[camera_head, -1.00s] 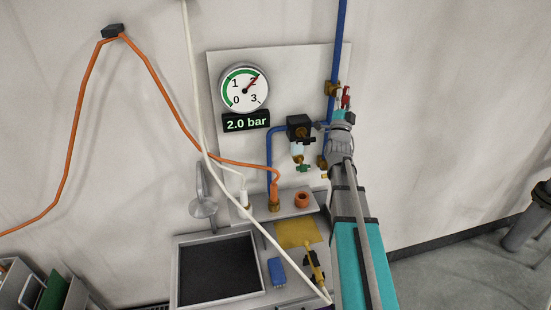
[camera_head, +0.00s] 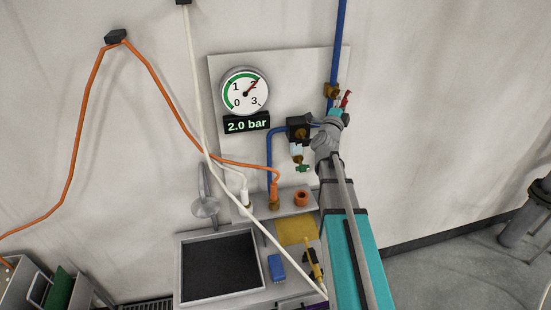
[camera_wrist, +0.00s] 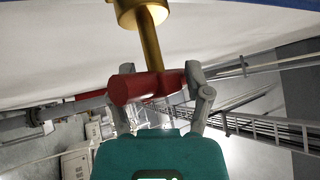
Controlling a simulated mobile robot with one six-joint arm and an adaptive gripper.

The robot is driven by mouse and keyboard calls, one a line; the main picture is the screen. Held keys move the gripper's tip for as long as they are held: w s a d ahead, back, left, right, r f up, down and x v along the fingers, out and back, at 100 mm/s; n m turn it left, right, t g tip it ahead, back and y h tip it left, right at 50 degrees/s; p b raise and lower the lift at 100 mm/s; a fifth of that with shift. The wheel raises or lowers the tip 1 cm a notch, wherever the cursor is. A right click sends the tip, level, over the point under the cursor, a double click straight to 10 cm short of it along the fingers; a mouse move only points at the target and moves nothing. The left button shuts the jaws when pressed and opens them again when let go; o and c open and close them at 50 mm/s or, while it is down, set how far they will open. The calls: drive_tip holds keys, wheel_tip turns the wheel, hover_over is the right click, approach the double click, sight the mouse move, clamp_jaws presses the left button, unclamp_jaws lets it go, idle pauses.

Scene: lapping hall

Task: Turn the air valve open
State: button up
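The air valve is the brass fitting (camera_head: 331,90) on the blue pipe, with a red lever (camera_head: 346,98) that tilts up to the right. In the wrist view its brass stem (camera_wrist: 151,38) runs down to the red lever (camera_wrist: 148,87). My gripper (camera_wrist: 160,72) has its two grey fingers wide apart, with the lever across the space between them. The lever's near end overlaps the left finger, and its other end lies against or close to the right finger; contact is unclear. In the head view my gripper (camera_head: 340,107) is at the valve, its fingertips partly hidden.
The gauge (camera_head: 245,91) and display (camera_head: 247,123) read 2.0 bar. A black regulator (camera_head: 299,129) sits left of my wrist. Orange (camera_head: 75,130) and white hoses hang left. The wall right is clear.

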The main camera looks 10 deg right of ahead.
drive_tip(key=shift+m+g+y+p, duration=0.3)
drive_tip(key=shift+m+g+p, duration=1.8)
drive_tip(key=shift+m+p, duration=0.25)
drive_tip(key=b+v, duration=0.2)
drive_tip(key=v, duration=1.2)
drive_tip(key=w+a+f+n+t+y+b, duration=0.3)
drive_tip(key=w+a+f+n+y+b, duration=0.1)
drive_tip(key=a+f+n+y+b, duration=0.7)
drive_tip(key=shift+a+f+n+y, duration=1.65)
drive_tip(key=shift+f+n+y, duration=0.5)
drive_tip(key=shift+n, duration=1.1)
drive_tip(key=shift+w+f, duration=0.1)
drive_tip(key=shift+f, duration=0.05)
